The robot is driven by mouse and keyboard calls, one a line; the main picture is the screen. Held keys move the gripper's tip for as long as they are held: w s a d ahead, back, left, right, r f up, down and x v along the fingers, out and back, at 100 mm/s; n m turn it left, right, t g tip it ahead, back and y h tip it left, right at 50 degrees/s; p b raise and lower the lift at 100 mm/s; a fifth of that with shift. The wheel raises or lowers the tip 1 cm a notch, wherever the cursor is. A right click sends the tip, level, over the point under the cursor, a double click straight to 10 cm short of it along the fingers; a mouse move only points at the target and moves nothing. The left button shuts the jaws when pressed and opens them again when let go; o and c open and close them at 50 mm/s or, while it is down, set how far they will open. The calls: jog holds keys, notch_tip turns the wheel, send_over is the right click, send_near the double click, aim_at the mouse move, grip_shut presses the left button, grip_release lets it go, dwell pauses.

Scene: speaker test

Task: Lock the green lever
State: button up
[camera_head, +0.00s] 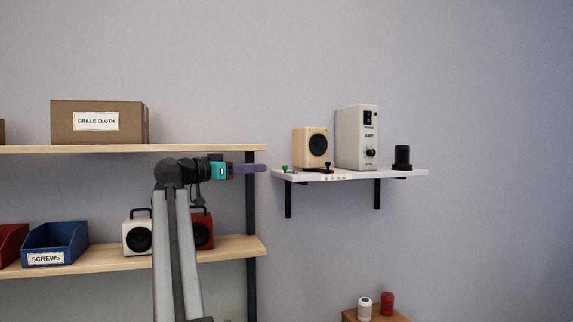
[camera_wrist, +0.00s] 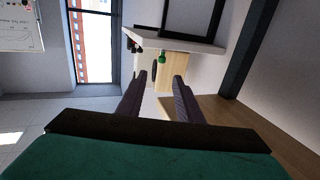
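The green lever (camera_head: 285,168) is a small green-topped part at the left end of the white wall shelf (camera_head: 400,174). A small green part that looks like it shows in the wrist view (camera_wrist: 134,49), beyond my fingers. Its exact angle is too small to tell. My gripper (camera_head: 264,168) points right, a short way left of the lever and apart from it. In the wrist view my two purple fingers (camera_wrist: 160,76) stand apart with nothing between them. My gripper is open and empty.
On the wall shelf are a cream speaker (camera_head: 311,147), a small dark lever with some red (camera_head: 327,167), a white amplifier box (camera_head: 357,138) and a black cylinder (camera_head: 402,158). A wooden rack (camera_head: 215,149) with a dark post (camera_head: 251,210) is close by my gripper.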

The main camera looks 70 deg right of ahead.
jog(key=shift+w, duration=0.15)
jog(key=shift+p+x, duration=2.3)
jog(key=shift+x, duration=4.55)
jog(key=shift+c, duration=0.2)
